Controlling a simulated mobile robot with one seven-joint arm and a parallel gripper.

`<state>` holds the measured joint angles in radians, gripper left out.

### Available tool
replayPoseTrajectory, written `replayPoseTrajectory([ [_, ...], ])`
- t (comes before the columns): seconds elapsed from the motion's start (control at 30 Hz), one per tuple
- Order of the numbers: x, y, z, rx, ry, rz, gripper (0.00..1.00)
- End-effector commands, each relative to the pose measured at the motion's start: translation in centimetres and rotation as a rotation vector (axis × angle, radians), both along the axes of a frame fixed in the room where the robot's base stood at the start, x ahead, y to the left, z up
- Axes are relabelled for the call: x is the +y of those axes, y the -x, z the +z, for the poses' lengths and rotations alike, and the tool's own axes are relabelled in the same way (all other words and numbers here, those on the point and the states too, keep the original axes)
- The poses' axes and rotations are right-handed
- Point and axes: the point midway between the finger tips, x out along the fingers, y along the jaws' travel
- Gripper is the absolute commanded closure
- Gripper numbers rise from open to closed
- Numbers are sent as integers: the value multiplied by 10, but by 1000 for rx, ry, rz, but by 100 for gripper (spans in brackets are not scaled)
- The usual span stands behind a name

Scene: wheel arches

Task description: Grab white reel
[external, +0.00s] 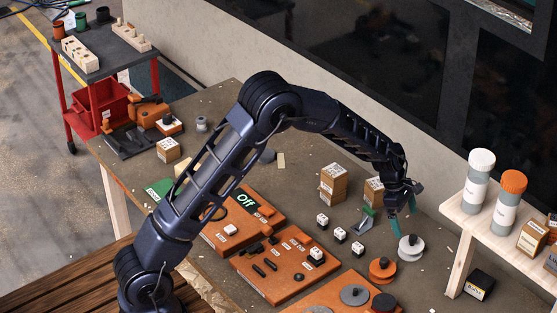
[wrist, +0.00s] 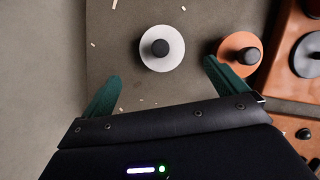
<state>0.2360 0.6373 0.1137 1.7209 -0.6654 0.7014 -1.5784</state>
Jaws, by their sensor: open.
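The white reel (external: 411,247) is a pale disc with a dark knob on top. It lies flat on the workbench near the right side in the external view. In the wrist view the white reel (wrist: 162,48) is beyond the fingertips and between their lines. My gripper (external: 402,205) points down just above and behind the reel, with green fingers. In the wrist view my gripper (wrist: 162,72) has its two green fingers spread wide, with nothing between them. The fingers do not appear to touch the reel.
An orange reel (external: 383,269) sits close to the white one; it also shows in the wrist view (wrist: 240,52). Orange boards (external: 290,268) lie to the left. Small boxes (external: 333,183) stand behind. A raised wooden shelf (external: 462,215) with bottles is at right. Bare bench surrounds the white reel's far side.

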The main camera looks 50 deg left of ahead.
Motion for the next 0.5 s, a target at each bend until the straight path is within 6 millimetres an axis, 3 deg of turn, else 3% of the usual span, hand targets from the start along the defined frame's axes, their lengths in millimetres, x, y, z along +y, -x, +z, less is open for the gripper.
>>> replayPoseTrajectory([
  [0.23, -13, -4, -33, 0, -1, -2, 3],
  [0.5, -21, -6, -48, 0, 0, -2, 3],
])
